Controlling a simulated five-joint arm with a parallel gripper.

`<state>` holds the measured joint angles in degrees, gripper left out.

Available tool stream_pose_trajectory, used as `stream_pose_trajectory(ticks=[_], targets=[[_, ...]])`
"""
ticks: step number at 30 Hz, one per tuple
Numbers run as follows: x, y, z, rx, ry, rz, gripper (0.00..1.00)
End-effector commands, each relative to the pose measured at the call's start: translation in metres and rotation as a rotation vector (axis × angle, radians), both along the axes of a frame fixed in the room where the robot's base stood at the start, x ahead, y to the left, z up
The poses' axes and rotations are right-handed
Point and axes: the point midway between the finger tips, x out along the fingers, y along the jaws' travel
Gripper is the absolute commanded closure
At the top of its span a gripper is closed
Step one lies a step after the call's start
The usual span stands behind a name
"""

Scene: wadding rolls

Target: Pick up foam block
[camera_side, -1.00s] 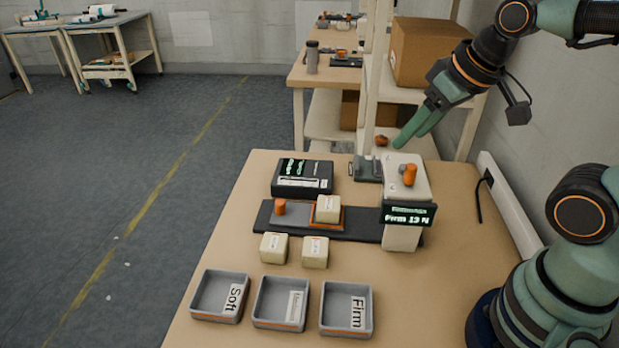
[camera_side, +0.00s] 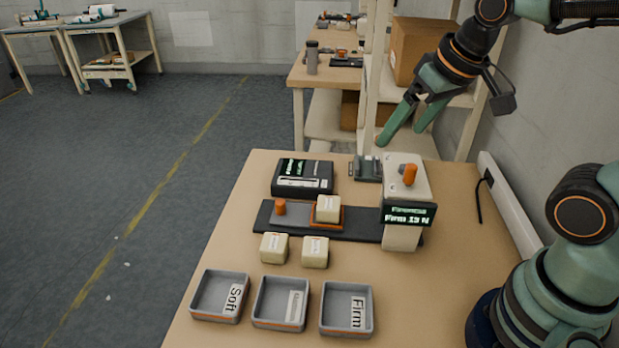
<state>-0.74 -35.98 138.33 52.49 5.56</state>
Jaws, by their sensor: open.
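Three cream foam blocks with small labels are in view. One foam block (camera_side: 328,208) sits on the orange-edged plate of the dark tester base (camera_side: 358,229). Two more, a left foam block (camera_side: 274,248) and a right foam block (camera_side: 315,252), rest on the table in front of the tester. My gripper (camera_side: 399,137) is open and empty, its green fingers spread and pointing down-left, high above the back of the table, apart from all the blocks. The tester's display (camera_side: 408,214) reads "Firm" with a number that looks like 13 N.
Three grey trays stand along the front: Soft (camera_side: 220,297), a middle one (camera_side: 281,304) with an unreadable label, and Firm (camera_side: 347,309). The tester column (camera_side: 403,180) with an orange knob stands right of the blocks. A black device (camera_side: 302,177) lies behind. The table's right front is clear.

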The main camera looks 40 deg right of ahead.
Motion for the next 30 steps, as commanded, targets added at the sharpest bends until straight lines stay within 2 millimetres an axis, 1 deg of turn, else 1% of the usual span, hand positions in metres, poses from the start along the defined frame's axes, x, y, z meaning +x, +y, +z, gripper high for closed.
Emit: stream_pose_trajectory(ticks=[1, 5, 8, 14, 18, 21, 24, 30], targets=[[0.008, 0.002, -0.002, 0.017, 0.033, -0.033, 0.03], [0.032, 0.009, -0.007, 0.065, 0.108, -0.143, 0.03], [0.050, 0.014, -0.014, 0.095, 0.167, -0.230, 0.03], [0.087, 0.027, -0.041, 0.134, 0.279, -0.410, 0.03], [0.108, 0.036, -0.066, 0.145, 0.348, -0.533, 0.03], [0.119, 0.042, -0.082, 0.149, 0.384, -0.604, 0.03], [0.125, 0.045, -0.094, 0.149, 0.408, -0.656, 0.03], [0.129, 0.047, -0.109, 0.148, 0.425, -0.693, 0.03]])
